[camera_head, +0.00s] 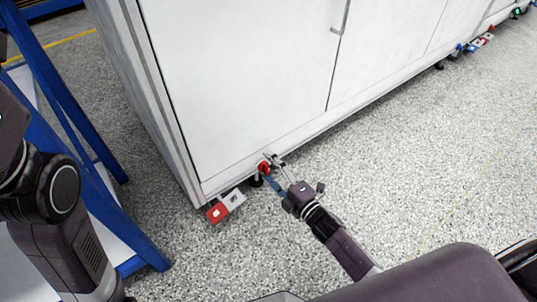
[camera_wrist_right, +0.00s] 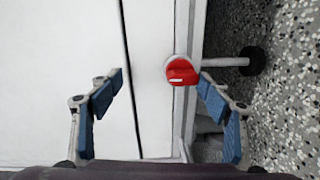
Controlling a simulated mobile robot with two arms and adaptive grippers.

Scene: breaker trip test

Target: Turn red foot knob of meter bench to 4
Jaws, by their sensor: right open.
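The red foot knob (camera_head: 263,166) sits low on the front edge of the white meter bench (camera_head: 250,80). In the right wrist view the red knob (camera_wrist_right: 182,72) is round with a short white mark pointing to the left, on a pale round base. No scale numbers can be read around it. My right gripper (camera_head: 274,171) is at the knob in the head view, partly covering it. In the wrist view my right gripper (camera_wrist_right: 160,82) is open, with the knob between its blue fingers, closer to the right one. I cannot tell whether that finger touches it. My left gripper is out of view.
A red tag (camera_head: 217,213) and a white tag (camera_head: 234,199) stand low by the bench corner. A black levelling foot (camera_wrist_right: 253,60) is beside the knob. A blue frame (camera_head: 75,110) stands at left. Speckled floor (camera_head: 420,150) is open at right.

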